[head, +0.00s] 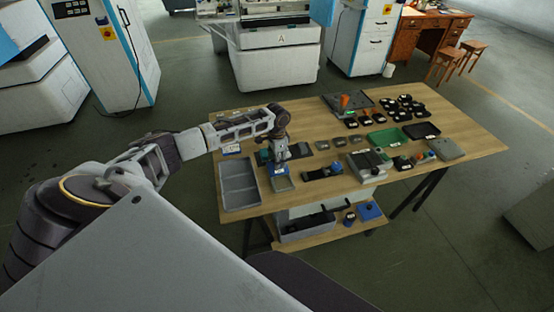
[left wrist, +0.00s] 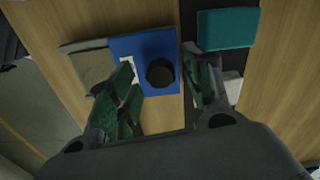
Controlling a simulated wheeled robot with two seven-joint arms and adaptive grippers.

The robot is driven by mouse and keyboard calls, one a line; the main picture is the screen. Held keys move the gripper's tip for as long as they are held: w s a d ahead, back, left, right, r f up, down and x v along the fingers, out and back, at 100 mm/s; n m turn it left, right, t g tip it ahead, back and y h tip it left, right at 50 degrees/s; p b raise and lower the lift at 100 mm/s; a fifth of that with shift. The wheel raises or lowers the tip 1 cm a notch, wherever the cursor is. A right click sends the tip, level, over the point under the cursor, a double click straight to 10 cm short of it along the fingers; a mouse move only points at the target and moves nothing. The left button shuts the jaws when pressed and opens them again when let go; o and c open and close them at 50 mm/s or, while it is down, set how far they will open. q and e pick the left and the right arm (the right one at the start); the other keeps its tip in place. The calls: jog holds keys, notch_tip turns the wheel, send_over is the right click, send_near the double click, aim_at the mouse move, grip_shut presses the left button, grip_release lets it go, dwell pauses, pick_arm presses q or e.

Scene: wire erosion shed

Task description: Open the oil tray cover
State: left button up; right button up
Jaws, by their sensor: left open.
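A blue square cover (left wrist: 150,50) with a round black knob (left wrist: 160,72) and a small white label shows in the left wrist view. In the head view the blue cover (head: 278,171) lies near the table's front edge, partly hidden by my left gripper (head: 281,160). A shallow grey-olive tray (head: 283,184) adjoins it; its edge also shows in the left wrist view (left wrist: 88,62). My left gripper is open, pointing down above the cover. In the left wrist view its fingers (left wrist: 160,76) lie either side of the knob; I cannot tell whether they touch it. My right gripper is not in view.
A grey two-compartment bin (head: 239,184) stands left on the wooden table (head: 470,128). A teal block (left wrist: 228,28) is close beside the cover. A green tray (head: 385,138), black parts and small boxes crowd the right. A lower shelf (head: 330,231) holds more items.

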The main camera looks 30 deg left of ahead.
pick_arm(q)
notch_tip(320, 180, up, 12)
dwell(1.0)
dwell(0.5)
